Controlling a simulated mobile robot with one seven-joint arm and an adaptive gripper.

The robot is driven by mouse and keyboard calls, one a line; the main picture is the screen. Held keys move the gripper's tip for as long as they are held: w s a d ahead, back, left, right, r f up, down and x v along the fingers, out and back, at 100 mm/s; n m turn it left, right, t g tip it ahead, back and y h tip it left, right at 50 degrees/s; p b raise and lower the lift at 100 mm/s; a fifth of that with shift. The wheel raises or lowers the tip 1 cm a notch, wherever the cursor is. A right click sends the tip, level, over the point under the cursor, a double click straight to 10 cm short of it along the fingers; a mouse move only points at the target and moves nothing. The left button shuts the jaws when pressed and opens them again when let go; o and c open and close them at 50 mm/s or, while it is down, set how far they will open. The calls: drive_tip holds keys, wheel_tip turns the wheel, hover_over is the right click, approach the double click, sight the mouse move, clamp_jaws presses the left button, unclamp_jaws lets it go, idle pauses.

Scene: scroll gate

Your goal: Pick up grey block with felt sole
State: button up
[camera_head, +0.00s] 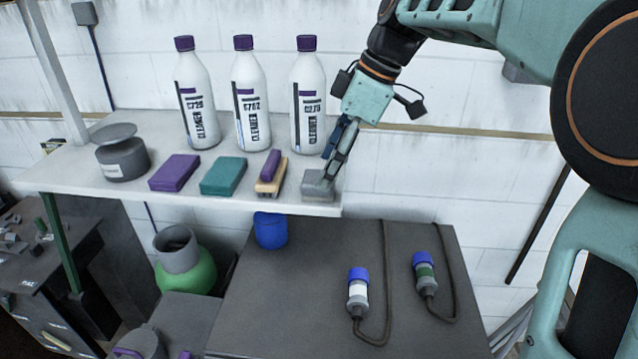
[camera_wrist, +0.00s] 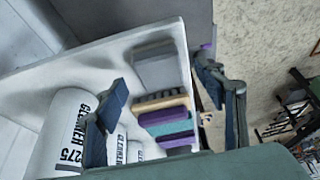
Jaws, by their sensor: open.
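The grey block with felt sole (camera_head: 318,184) lies at the right end of the white shelf. Whether a finger touches the block cannot be told.
A wooden brush with a purple handle (camera_head: 270,173) stands close left of the block. Further left are a teal block (camera_head: 224,176), a purple block (camera_head: 175,172) and a grey round pot (camera_head: 122,155). Several white cleaner bottles (camera_head: 309,97) stand behind. The shelf (camera_head: 225,204) ends just right of the block.

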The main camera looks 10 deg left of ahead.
sight(308, 192)
drive_tip(key=shift+x, duration=1.85)
drive_tip(key=c, duration=1.3)
